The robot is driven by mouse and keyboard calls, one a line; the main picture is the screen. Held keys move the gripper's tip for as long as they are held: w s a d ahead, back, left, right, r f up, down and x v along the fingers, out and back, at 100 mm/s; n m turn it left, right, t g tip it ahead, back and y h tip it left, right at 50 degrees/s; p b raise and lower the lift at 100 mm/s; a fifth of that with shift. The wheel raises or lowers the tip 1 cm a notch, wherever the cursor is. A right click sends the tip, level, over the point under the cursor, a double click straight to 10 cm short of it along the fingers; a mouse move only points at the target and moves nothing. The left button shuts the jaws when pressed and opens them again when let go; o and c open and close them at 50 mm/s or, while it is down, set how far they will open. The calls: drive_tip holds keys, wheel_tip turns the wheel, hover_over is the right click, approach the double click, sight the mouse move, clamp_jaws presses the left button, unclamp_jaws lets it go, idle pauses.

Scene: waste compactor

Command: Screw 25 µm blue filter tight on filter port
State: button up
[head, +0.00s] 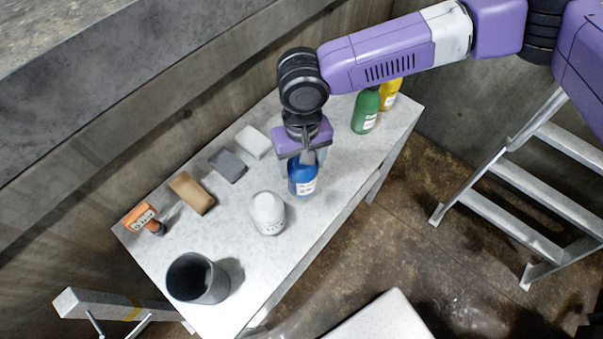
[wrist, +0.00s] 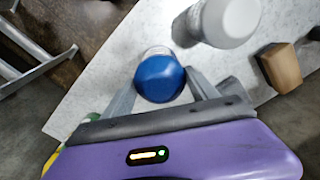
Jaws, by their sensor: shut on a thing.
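The blue filter (head: 302,179) is a blue bottle-like cylinder with a white label, upright at the bench. My gripper (head: 308,156) is above it with its fingers down around its top. In the wrist view the blue filter's round top (wrist: 160,77) sits between the two fingers of my gripper (wrist: 160,88), which is shut on it. I cannot tell whether its base touches the bench. A green bottle (head: 366,110) and a yellow bottle (head: 389,94) stand at the bench's far right end. I cannot make out a filter port.
The pale bench (head: 235,199) also holds a white bottle (head: 268,213), a dark cup (head: 197,278), an orange tool (head: 141,217), and brown (head: 192,193), dark grey (head: 228,165) and white (head: 253,142) blocks. A metal ladder (head: 520,180) stands at the right. Concrete wall lies behind.

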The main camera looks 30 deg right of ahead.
drive_tip(key=shift+r+p, duration=1.85)
drive_tip(key=shift+r, duration=0.3)
